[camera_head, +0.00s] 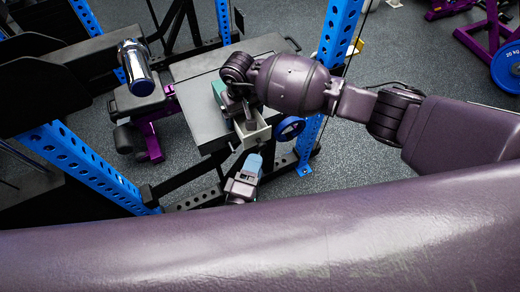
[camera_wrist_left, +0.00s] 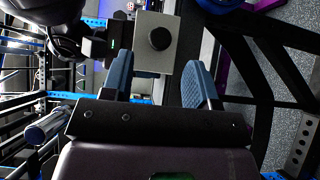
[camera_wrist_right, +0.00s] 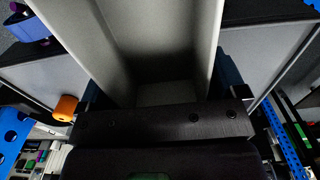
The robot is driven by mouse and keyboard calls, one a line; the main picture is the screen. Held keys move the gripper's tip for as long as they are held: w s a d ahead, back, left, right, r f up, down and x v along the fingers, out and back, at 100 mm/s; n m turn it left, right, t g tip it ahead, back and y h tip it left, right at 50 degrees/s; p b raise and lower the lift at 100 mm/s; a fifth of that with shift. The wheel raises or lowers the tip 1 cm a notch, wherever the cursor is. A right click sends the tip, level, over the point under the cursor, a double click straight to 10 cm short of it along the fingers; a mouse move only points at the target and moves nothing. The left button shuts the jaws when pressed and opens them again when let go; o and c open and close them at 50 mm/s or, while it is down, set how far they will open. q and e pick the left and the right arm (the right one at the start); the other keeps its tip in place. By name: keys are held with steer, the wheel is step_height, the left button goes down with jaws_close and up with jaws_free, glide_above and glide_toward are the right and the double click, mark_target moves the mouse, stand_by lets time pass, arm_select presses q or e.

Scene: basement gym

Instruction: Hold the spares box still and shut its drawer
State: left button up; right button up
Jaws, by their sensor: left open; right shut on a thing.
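The spares box (camera_head: 220,92) sits on a dark flat top, largely hidden under my right gripper (camera_head: 243,108). Its pale grey drawer (camera_head: 256,136) sticks out toward me, open. In the left wrist view the drawer front (camera_wrist_left: 172,62) shows a round black knob (camera_wrist_left: 160,38). My right gripper is shut on the box; in the right wrist view its fingers lie either side of pale grey walls (camera_wrist_right: 205,40). My left gripper (camera_head: 254,162) is open and empty just in front of the drawer. Its blue fingers (camera_wrist_left: 160,85) are apart, below the knob in the left wrist view.
The dark top (camera_head: 205,125) has bare room left of the box. A chrome cylinder (camera_head: 136,65) is on a bench at the left. Blue perforated posts (camera_head: 85,165) stand around, and a blue ring (camera_head: 290,128) is right of the drawer.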

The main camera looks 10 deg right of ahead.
mark_target(261, 149)
arm_select(q)
steer(key=shift+x, duration=2.45)
steer(key=shift+c, duration=0.3)
jaws_close()
